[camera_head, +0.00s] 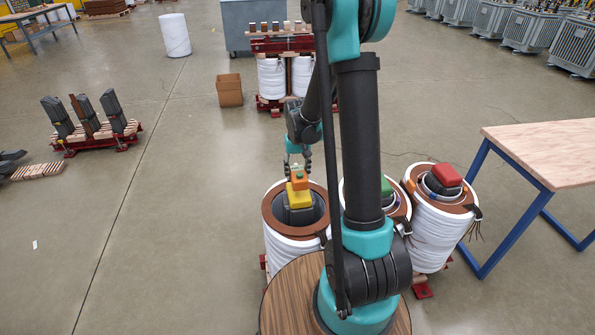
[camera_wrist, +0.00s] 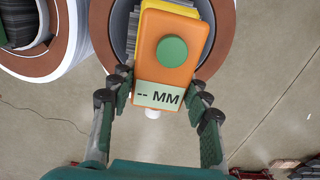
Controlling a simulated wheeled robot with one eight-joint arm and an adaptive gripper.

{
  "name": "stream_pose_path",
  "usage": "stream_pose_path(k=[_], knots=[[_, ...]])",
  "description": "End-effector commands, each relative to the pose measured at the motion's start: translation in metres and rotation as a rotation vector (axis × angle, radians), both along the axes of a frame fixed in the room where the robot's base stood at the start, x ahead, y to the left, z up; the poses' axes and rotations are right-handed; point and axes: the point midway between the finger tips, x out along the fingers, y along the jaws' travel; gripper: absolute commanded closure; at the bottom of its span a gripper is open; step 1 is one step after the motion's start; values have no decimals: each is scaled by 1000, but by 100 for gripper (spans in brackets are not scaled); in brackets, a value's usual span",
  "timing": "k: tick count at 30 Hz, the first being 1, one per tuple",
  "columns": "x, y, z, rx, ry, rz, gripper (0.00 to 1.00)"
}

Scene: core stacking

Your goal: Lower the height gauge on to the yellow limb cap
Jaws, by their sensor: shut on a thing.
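The height gauge (camera_wrist: 153,68) is an orange block with a round green button and a pale display reading "-- MM". My gripper (camera_wrist: 160,92) has its fingers on both sides of the gauge's lower end and is shut on it. In the head view, the gauge (camera_head: 300,179) is right over the yellow limb cap (camera_head: 299,198), below my gripper (camera_head: 297,160). The cap sits on the dark core limb inside the left white coil. In the wrist view, the gauge covers most of the cap. I cannot tell whether gauge and cap touch.
Two more coils stand to the right, with a green cap (camera_head: 386,186) and a red cap (camera_head: 447,174). My arm partly hides the middle coil. A wooden-topped table (camera_head: 545,145) is at the right. Open floor lies to the left.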

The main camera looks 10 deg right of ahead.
Motion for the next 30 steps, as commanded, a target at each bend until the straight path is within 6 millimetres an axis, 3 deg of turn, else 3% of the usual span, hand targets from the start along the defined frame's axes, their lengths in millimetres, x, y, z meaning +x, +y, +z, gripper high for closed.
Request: stream_pose_path(k=[30], knots=[[0, 0, -26, 0, 0, 0, 100]])
